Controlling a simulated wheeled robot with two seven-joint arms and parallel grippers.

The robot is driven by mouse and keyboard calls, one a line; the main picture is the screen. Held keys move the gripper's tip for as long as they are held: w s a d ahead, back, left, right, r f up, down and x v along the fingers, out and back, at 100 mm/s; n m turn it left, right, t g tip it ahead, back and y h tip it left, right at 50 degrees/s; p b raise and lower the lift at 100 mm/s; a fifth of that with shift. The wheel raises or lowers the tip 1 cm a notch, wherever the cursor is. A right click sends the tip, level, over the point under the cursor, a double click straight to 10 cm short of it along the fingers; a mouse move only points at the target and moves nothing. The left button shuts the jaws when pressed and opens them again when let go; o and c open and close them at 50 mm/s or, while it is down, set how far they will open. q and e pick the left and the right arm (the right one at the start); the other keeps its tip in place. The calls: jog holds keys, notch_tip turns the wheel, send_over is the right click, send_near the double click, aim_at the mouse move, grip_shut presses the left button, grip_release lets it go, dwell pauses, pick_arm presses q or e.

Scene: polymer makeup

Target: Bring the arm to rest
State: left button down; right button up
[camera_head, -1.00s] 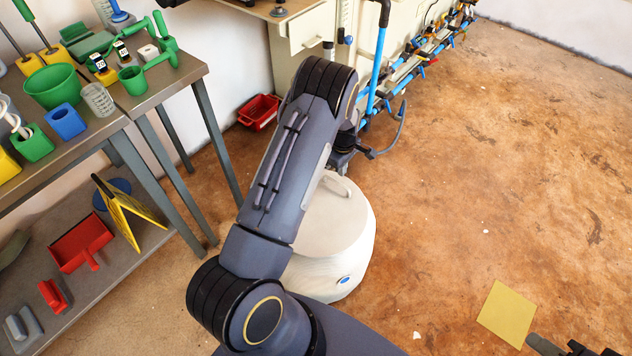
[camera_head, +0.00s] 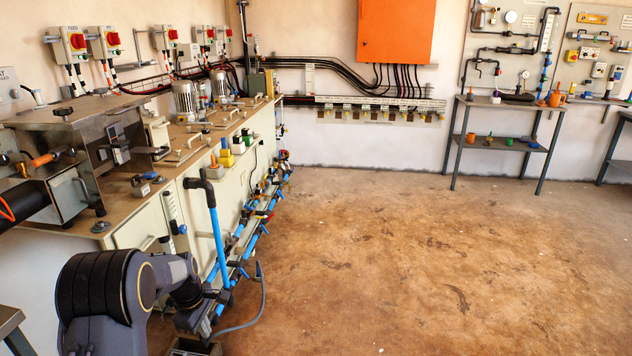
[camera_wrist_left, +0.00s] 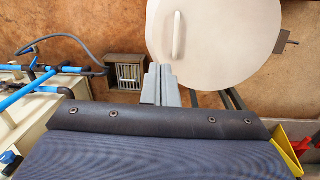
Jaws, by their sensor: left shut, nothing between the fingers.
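My left arm (camera_head: 100,290) comes in at the lower left of the head view and bends down beside the bench. My right gripper is not in view.
A long bench (camera_head: 165,180) with motors and blue pipes (camera_head: 217,235) runs close beside the left arm. A dark grilled box (camera_wrist_left: 127,72) is left of the fingers in the wrist view. The brown floor (camera_head: 400,270) to the right is open.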

pick_arm(q)
jog(key=s+d+r+m+t+h+p, duration=0.1)
jog(key=s+d+r+m+h+p, duration=0.15)
jog(key=s+r, duration=0.7)
jog(key=s+d+r+m+t+h+p, duration=0.15)
jog(key=s+r+m+p, duration=0.35)
jog(key=r, duration=0.8)
jog(key=s+d+r+m+t+p, duration=0.1)
jog(key=s+d+r+m, duration=0.1)
jog(key=s, duration=0.7)
jog(key=s+d+r+m+t+y, duration=0.1)
jog(key=s+d+r+m, duration=0.2)
jog(key=s, duration=0.6)
jog(key=shift+s+d+m+p, duration=0.2)
jog(key=shift+d+m+p, duration=0.15)
jog(key=shift+d+m, duration=0.65)
